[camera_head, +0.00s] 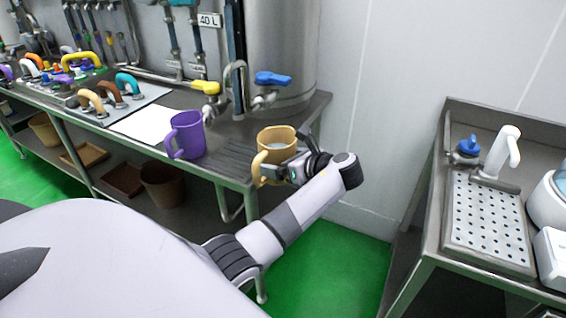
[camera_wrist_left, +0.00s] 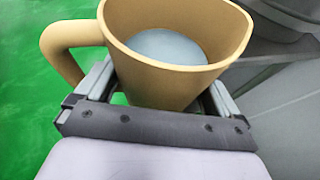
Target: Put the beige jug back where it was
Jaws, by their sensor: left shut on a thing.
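The beige jug (camera_head: 277,141) is at the right end of the steel counter in the head view, upright, with its handle to the left. A pale liquid shows inside it. In the left wrist view the jug (camera_wrist_left: 177,82) fills the middle, with its handle on the left. My left gripper (camera_head: 291,172) is shut on the jug, its fingers on either side of the body below the rim. I cannot tell whether the jug's base touches the counter. My right gripper is not in view.
A purple jug (camera_head: 186,136) stands on the counter to the left. A tap with a blue handle (camera_head: 272,78) and one with a yellow handle (camera_head: 206,87) are behind. A white sheet (camera_head: 147,124) lies further left. A perforated drain tray (camera_head: 489,221) is on the right table.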

